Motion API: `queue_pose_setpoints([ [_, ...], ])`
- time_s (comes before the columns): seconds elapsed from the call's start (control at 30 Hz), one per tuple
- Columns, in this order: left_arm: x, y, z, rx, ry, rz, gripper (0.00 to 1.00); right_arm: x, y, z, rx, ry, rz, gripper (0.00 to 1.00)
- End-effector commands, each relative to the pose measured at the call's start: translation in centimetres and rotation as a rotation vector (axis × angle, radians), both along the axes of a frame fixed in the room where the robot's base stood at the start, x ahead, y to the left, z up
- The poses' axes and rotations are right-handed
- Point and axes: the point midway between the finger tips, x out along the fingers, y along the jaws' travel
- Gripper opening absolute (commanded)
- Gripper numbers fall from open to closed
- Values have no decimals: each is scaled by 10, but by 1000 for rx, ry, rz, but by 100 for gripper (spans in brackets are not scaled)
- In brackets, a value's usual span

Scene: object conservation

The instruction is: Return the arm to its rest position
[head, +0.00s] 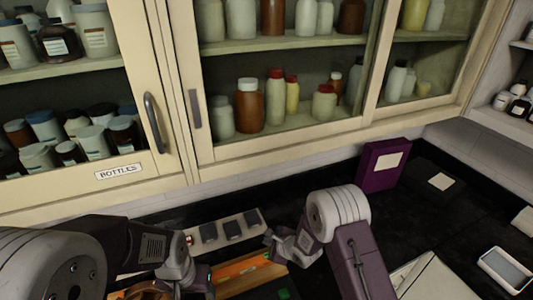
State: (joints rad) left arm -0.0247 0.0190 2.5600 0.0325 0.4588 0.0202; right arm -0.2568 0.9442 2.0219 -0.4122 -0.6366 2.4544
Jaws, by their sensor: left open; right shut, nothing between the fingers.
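My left arm comes in from the lower left, and its gripper (197,280) is low over the counter, partly cut off by the bottom edge. It is open, with nothing seen in it. My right arm comes up from the bottom right of centre. Its gripper (280,245) points left over the counter, shut and empty. The two grippers are apart, with an orange-brown tray (240,272) below and between them.
A cream wall cabinet (180,150) labelled "BOTTLES" holds several bottles and jars behind glass. Below it, a power strip (222,232) lies at the counter's back. A purple box (382,165) stands right of my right arm. A white tablet-like device (504,270) lies lower right.

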Motion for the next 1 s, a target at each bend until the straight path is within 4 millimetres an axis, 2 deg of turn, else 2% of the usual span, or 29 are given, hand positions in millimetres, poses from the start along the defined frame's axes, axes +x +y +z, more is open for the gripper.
queue_pose_setpoints([
  [0.07,0,0,-10,0,0,0,64,3,-4,-7,1,-5,-9,0],
  [0.17,0,0,-43,0,0,0,64,31,-16,10,24,-100,-46,0],
  [0.23,0,0,-70,0,0,0,64,45,-35,36,41,-176,-96,0],
  [0.33,0,0,-104,0,1,0,64,38,-78,54,-52,-223,-151,0],
  [0.37,0,0,-113,0,1,0,64,30,-93,54,-121,-229,-141,0],
  [0.43,0,0,-132,0,1,0,64,1,-126,48,-320,-216,-67,0],
  [0.5,0,0,-142,0,1,0,64,-31,-148,39,-502,-175,55,0],
  [0.6,0,0,-151,0,0,0,64,-81,-167,20,-715,-93,295,0],
  [0.67,0,0,-153,0,0,0,64,-113,-174,8,-811,-40,473,0],
  [0.8,0,0,-149,0,0,0,64,-184,-175,-16,-926,65,955,0],
  [0.9,0,0,-149,0,0,0,64,-219,-173,-27,-937,82,1258,0],
  [1.0,0,0,-149,0,0,0,64,-233,-172,-29,-945,54,1462,0],
])
